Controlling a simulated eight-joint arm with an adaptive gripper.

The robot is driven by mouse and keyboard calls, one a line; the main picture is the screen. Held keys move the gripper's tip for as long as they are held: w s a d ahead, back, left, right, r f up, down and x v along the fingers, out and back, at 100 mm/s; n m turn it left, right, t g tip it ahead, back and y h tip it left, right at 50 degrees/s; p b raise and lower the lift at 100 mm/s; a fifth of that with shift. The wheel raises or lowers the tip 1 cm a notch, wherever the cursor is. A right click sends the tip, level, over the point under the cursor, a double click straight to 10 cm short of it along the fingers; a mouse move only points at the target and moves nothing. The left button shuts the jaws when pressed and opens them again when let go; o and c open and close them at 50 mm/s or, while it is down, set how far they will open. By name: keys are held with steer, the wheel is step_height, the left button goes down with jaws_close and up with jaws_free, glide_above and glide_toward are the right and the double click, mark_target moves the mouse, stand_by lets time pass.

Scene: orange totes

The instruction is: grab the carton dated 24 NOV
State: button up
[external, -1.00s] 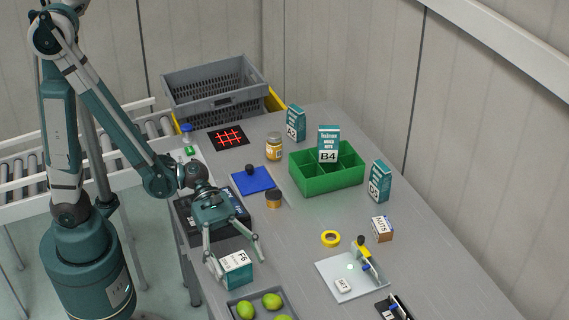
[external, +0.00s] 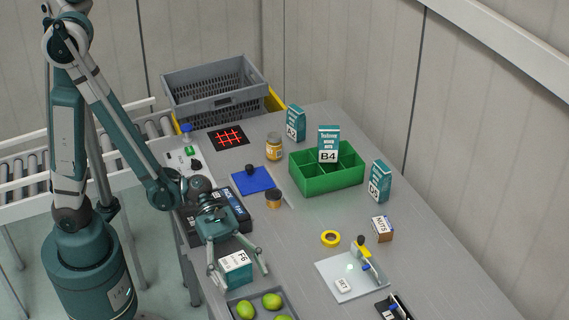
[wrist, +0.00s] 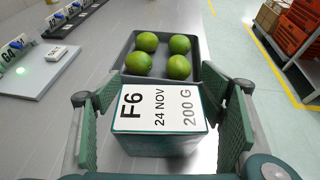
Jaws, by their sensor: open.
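The F6 carton (external: 236,268) is a teal box with a white top label, standing near the left edge of the table. In the wrist view this carton (wrist: 158,140) has a label reading F6, 24 NOV and 200 G. My gripper (external: 239,270) is open above and around it. In the wrist view the fingers of my gripper (wrist: 161,97) stand on the left and right of the carton, with a visible gap on each side. Other teal cartons are A2 (external: 295,123), B4 (external: 328,143) and one at the right (external: 379,181); their dates are too small to read.
A grey tray of green limes (wrist: 133,88) lies just beyond the F6 carton. A green divided bin (external: 337,183) stands further back. A white board (external: 338,284) lies to the right, with bare table between.

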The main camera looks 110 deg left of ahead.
steer(key=shift+w+d+f, duration=0.2)
steer(key=shift+w+d, duration=0.05)
steer(key=shift+w, duration=0.1)
stand_by(0.4)
steer(key=c, duration=1.1)
